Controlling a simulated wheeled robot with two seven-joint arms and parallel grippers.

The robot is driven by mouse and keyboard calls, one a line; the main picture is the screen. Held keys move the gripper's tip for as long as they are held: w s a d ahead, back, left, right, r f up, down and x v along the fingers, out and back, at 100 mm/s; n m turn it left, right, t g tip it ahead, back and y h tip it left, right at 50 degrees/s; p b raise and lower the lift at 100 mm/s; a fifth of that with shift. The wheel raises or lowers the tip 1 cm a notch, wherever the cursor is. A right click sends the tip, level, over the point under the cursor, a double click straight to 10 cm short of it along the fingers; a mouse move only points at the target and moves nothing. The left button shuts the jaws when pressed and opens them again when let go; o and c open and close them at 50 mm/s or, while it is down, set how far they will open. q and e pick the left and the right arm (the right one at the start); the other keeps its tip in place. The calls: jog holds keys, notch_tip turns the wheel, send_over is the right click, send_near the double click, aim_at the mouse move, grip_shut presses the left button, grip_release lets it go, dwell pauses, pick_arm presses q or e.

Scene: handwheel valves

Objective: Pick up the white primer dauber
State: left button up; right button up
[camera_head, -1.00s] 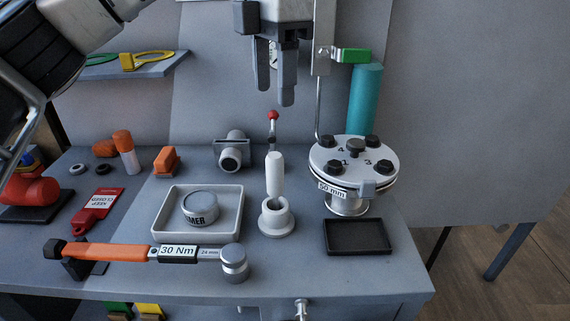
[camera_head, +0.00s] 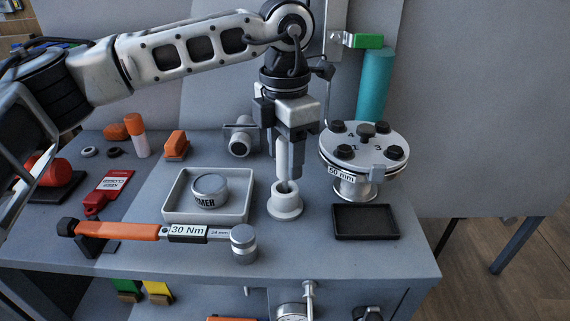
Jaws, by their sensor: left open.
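The white primer dauber (camera_head: 282,162) stands upright in a white round holder (camera_head: 285,205) on the bench. My left gripper (camera_head: 286,168) comes down from above and is open, its fingers pointing down at the dauber's upper part. One dark finger stands just right of the dauber; the other is partly hidden behind it. Whether either finger touches the dauber I cannot tell. The dauber's top is hidden by the gripper. My right gripper is not in view.
A white tray (camera_head: 239,213) with a primer tin (camera_head: 209,190) lies left of the holder. A torque wrench (camera_head: 140,231) lies in front. A bolted flange (camera_head: 364,152) and a black tray (camera_head: 346,222) are at right. A grey fitting (camera_head: 239,137) is behind.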

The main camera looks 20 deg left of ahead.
pick_arm(q)
jog(key=shift+f, duration=0.25)
jog(key=c, duration=1.1)
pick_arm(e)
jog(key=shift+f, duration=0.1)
pick_arm(q)
jog(key=shift+r, duration=0.15)
